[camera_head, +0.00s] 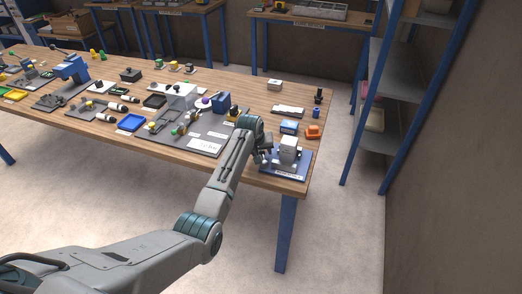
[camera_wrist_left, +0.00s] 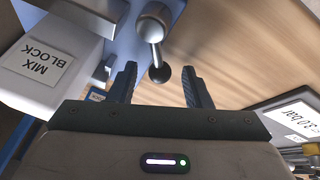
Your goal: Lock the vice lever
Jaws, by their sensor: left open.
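The vice lever (camera_wrist_left: 156,45) shows in the left wrist view as a metal rod with a round silver hub and a dark ball at its end. The ball lies between the open fingers of my left gripper (camera_wrist_left: 160,85), with a gap visible to each finger. The vice holds a pale block labelled MIX BLOCK (camera_wrist_left: 45,60). In the head view the block (camera_head: 289,147) sits on a blue base (camera_head: 297,169) at the table's right end. My left gripper (camera_head: 265,152) is at its left side. The lever is too small to make out there. My right gripper is not in view.
The wooden table (camera_head: 262,180) carries a grey panel (camera_head: 203,144) with a white label just left of my arm. An orange item (camera_head: 312,131) and a blue box (camera_head: 289,127) stand behind the vice. A blue-framed shelf (camera_head: 376,90) stands at the right.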

